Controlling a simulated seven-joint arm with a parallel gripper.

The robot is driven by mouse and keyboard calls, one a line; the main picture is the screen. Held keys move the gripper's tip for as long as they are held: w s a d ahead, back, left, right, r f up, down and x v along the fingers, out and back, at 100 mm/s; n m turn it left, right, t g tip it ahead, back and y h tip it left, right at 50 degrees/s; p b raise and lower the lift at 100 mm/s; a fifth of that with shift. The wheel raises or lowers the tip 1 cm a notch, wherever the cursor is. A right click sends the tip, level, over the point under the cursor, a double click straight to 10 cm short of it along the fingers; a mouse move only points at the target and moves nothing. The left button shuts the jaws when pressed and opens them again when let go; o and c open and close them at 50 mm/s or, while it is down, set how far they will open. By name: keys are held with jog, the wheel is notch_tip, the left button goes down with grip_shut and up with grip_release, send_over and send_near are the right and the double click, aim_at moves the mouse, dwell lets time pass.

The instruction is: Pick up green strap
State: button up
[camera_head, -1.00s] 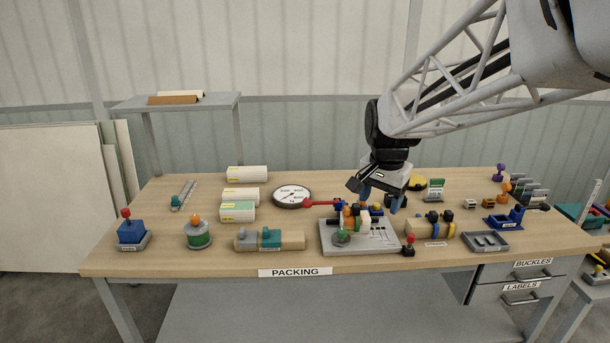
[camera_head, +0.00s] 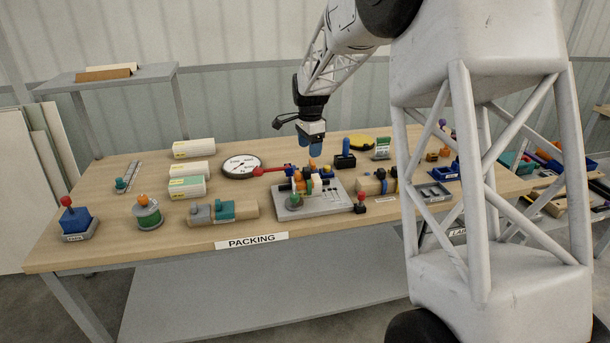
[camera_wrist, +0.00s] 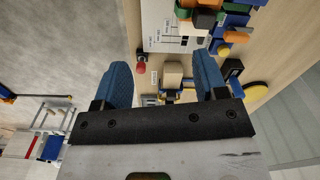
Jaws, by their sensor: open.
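My gripper (camera_head: 311,140) has its two blue fingers pointing down, open and empty, above the back of the grey fixture (camera_head: 315,208) in the head view. In the wrist view, my gripper (camera_wrist: 163,82) shows its fingers spread apart with nothing held. The fixture carries a cluster of orange, white, red, black and blue parts. A green round piece (camera_head: 294,202) sits at its front left, and green also shows in the cluster in the wrist view (camera_wrist: 221,20). I cannot tell for certain which green piece is the strap.
A green spool (camera_head: 147,214), white rolls (camera_head: 190,149) and a round dial (camera_head: 241,166) stand left on the bench. My white lattice arm blocks the right side.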

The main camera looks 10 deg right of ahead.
aim_at(307, 169)
jog(key=w+f+m, duration=0.1)
jog(key=w+f, duration=0.3)
jog(key=w, duration=0.1)
jog(key=w+d+f+m, duration=0.1)
jog(key=w+f, duration=0.1)
jog(key=w, duration=0.1)
jog(key=shift+f+m, duration=0.3)
jog(key=shift+f, duration=1.3)
jog(key=shift+s+f, duration=0.1)
jog(key=shift+f, duration=2.5)
jog(key=c, duration=1)
jog(key=shift+r, duration=0.1)
